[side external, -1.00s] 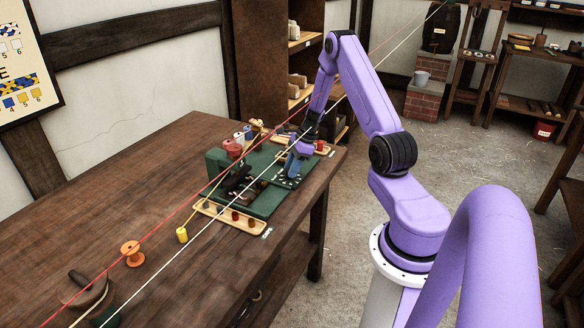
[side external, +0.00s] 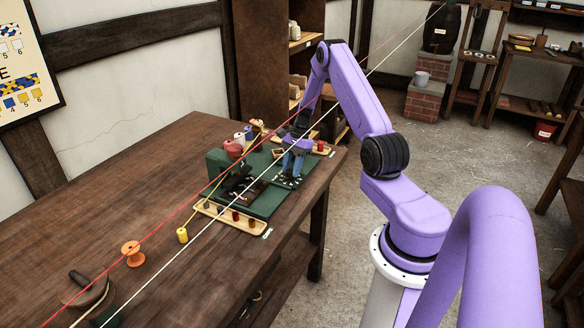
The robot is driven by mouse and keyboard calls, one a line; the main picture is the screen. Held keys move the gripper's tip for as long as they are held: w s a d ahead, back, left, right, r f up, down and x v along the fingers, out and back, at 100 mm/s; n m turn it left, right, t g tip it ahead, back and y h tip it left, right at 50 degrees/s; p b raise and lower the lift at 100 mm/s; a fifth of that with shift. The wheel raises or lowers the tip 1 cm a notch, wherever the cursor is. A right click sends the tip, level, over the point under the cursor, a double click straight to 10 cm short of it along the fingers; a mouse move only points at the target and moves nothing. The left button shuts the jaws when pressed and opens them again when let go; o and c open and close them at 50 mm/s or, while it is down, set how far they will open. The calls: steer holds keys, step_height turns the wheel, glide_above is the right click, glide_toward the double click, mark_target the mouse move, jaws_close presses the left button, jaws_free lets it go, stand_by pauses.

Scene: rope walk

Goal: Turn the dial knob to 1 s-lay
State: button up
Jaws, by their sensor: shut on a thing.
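A green machine (side external: 262,205) stands on the wooden table, with small white dial marks (side external: 285,182) near its right end. My gripper (side external: 291,172) reaches down over these marks with its blue fingers shut. The dial knob is hidden between the fingers and too small to make out. I cannot read the labels or see where the knob points.
A wooden tray (side external: 228,217) lies along the machine's front. A yellow spool (side external: 182,235) and an orange spool (side external: 131,254) stand on the table (side external: 110,190). Its left part is mostly clear.

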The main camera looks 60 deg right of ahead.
steer(key=shift+n, duration=0.4)
steer(key=o, duration=1)
steer(key=shift+o, duration=0.2)
steer(key=shift+r, duration=0.1)
steer(key=w+v, duration=0.1)
steer(key=v, duration=1.6)
steer(key=shift+s+d, duration=0.15)
steer(key=shift+s, duration=0.2)
steer(key=shift+r, duration=0.15)
